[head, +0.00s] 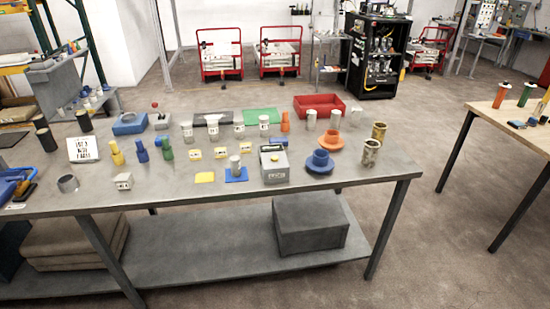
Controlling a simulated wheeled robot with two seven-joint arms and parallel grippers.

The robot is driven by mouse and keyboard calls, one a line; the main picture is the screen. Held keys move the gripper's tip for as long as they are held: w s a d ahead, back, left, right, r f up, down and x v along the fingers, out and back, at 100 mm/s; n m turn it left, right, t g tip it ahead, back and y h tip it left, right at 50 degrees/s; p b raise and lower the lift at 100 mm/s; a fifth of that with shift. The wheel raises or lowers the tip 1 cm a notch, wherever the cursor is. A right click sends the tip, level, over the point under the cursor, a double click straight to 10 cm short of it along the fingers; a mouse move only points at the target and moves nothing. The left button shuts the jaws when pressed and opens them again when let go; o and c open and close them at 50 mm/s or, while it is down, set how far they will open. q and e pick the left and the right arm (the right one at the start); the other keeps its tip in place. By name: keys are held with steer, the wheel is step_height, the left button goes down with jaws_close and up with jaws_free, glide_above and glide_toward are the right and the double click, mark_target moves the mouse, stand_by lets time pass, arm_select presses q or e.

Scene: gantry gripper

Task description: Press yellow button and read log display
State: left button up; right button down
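A grey box (275,169) with dark lettering on its front stands right of centre on the grey workbench. A small yellowish spot (274,157) shows on its upper part; I cannot tell whether it is a button. No lit display can be made out. A white sign (83,149) with black lettering stands at the left of the bench; its text is too small to read surely. Neither of my grippers shows in the head view.
The workbench (340,183) holds white jars, yellow, blue and green bottle-shaped pieces, a blue flanged part (320,162), an orange one (330,139) and tan cylinders (371,152). A red tray (318,105) lies at the back. The bench's front right is mostly clear. A wooden table (510,118) stands right.

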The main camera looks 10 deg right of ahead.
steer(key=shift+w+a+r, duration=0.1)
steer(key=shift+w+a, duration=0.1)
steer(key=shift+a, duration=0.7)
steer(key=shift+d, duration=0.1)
